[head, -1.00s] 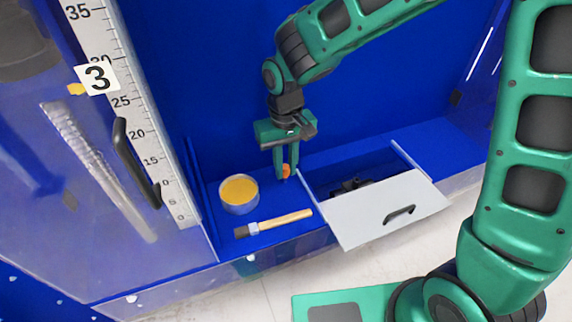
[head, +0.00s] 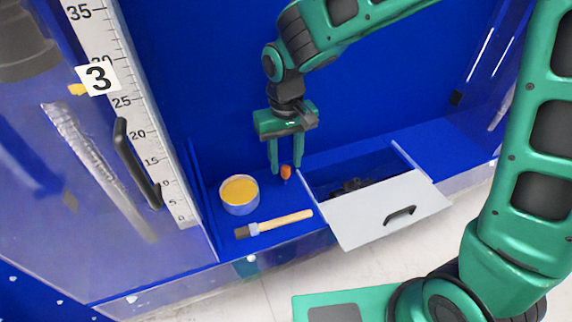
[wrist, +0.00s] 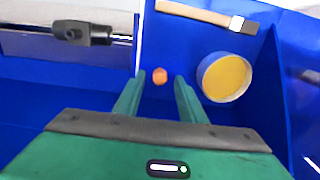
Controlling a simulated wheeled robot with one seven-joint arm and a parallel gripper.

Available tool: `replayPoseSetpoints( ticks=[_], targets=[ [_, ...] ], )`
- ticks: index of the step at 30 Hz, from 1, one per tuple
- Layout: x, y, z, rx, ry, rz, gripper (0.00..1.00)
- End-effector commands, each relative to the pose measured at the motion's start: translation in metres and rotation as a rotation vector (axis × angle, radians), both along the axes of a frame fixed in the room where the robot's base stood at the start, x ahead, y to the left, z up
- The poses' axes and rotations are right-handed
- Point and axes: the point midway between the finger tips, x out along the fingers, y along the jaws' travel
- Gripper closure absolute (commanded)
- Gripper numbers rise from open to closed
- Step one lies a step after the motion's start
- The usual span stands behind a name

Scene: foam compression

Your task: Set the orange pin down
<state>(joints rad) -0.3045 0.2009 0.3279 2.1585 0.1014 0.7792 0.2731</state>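The orange pin (head: 286,172) stands on the blue surface, just left of the open drawer. It also shows in the wrist view (wrist: 160,76), between and just beyond the fingertips. My gripper (head: 287,170) is open, with its two green fingers spread on either side of the pin and apart from it. In the wrist view my gripper (wrist: 160,82) shows blue surface on both sides of the pin.
A round tub with yellow contents (head: 239,190) stands to the left. A wooden-handled brush (head: 275,223) lies in front of it. The grey-fronted drawer (head: 375,215) is pulled open at right, with a dark object (head: 350,186) inside. A ruler panel (head: 130,110) rises at left.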

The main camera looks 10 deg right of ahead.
Motion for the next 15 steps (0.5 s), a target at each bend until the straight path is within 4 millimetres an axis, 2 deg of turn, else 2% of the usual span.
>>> replayPoseSetpoints(
  ticks=[3,9,15],
  targets=[
    [0.001,0.001,0.027,0.003,-0.005,0.0,0.63],
    [0.001,0.0,0.064,0.001,-0.005,-0.001,0.63],
    [0.001,0.0,0.087,0.002,-0.002,-0.001,0.63]
  ],
)
